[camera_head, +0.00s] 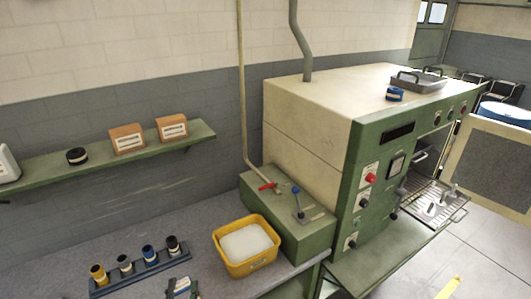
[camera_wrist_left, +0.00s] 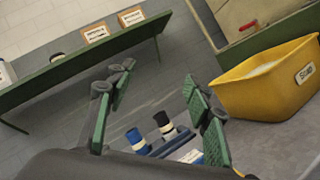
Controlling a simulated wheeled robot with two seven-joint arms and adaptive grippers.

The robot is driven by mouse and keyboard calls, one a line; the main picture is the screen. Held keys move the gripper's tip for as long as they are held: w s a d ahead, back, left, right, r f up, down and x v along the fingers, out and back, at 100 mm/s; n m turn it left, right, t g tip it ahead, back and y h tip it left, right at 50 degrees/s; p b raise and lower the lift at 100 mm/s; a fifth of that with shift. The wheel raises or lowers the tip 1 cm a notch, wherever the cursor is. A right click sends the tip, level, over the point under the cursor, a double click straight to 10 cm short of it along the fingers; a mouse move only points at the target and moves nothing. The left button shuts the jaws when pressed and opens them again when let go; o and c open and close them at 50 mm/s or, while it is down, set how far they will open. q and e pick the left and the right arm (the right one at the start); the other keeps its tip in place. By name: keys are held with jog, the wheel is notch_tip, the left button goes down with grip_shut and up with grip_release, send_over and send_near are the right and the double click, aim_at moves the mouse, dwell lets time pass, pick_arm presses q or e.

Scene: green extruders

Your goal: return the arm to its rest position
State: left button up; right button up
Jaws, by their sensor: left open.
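The rest of the left arm is out of the head view. My right gripper is not in view.
The rack (camera_head: 140,272) with several banded cylinders and a yellow bin (camera_head: 247,265) of white material stand on the bench close by. A green shelf (camera_head: 100,164) holds boxes and a dark roll. A green-and-cream machine (camera_head: 345,150) with an open door stands right.

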pick_arm(q)
jog(key=s+d+f+m+g+h, duration=0.35)
jog(key=f+m+h, duration=0.2)
jog(key=m, duration=0.55)
jog(key=s+d+f+m+g+h, duration=0.3)
jog(key=d+f+m+g+h, duration=0.15)
jog(key=f+m, duration=0.4)
jog(key=s+a+f+m+g+y, duration=0.4)
jog(key=s+a+f+g+y, duration=0.15)
jog(key=s+a, duration=0.4)
jog(key=s+a+f+m+g+y, duration=0.45)
jog(key=s+a+f, duration=0.25)
jog(key=s+a, duration=0.3)
jog(key=s+d+f+g+h, duration=0.1)
jog(key=s+f, duration=0.1)
jog(key=f, duration=1.2)
jog(key=s+d+f+g, duration=0.1)
jog(key=f, duration=1.3)
jog(key=s+f+g, duration=0.1)
jog(key=s+f, duration=1.7)
jog(key=s, duration=0.2)
jog(key=shift+s+d+f+m+g, duration=0.2)
jog(key=shift+f+m+g, duration=0.1)
jog(key=shift+m, duration=0.1)
